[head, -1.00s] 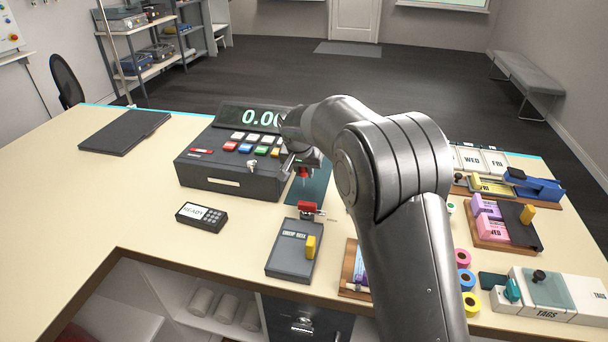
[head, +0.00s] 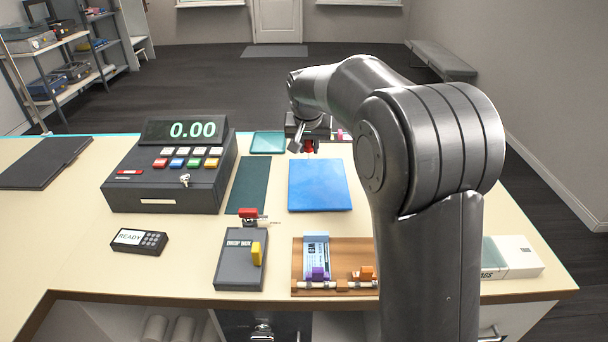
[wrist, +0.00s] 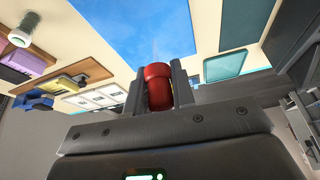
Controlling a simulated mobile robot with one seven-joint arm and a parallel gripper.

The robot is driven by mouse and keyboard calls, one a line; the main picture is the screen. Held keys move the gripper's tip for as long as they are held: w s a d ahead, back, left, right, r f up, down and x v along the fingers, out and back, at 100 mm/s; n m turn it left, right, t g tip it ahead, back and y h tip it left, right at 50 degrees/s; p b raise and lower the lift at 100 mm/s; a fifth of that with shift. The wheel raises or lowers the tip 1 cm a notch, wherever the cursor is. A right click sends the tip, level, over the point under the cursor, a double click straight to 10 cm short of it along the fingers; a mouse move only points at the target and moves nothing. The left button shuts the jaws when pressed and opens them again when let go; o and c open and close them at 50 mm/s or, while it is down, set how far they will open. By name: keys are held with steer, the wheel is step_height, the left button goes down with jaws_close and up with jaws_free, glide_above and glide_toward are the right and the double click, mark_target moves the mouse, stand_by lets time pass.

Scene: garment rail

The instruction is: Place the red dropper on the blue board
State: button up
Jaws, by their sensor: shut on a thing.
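The red dropper (wrist: 158,88) is between the two fingers of my gripper (wrist: 157,90) in the wrist view, and the fingers are shut on it. In the head view my gripper (head: 309,146) is at the far side of the blue board (head: 320,188), with the red dropper (head: 310,147) showing below it. It appears to be above the counter; the exact height is unclear. The blue board lies flat on the counter, bare in its visible part. It also shows in the wrist view (wrist: 150,30). The dropper's lower end cannot be made out.
A cash register (head: 172,172) stands left of the board, with a dark green mat (head: 249,185) between. A teal tray (head: 267,142) lies behind. In front are a drop box (head: 240,262) with a red-topped item (head: 248,213) behind it, and a wooden rack (head: 345,252). My arm hides the right side.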

steer(key=d+r+m, duration=0.1)
steer(key=d+m, duration=0.1)
steer(key=d, duration=1.1)
glide_above(318, 179)
step_height(318, 179, down, 6)
steer(key=f, duration=0.1)
steer(key=shift+s+f+h, duration=0.1)
steer(key=shift+f+h, duration=0.2)
steer(key=shift+f, duration=1.5)
steer(key=shift+f, duration=0.15)
steer(key=o, duration=1)
steer(key=shift+c, duration=0.2)
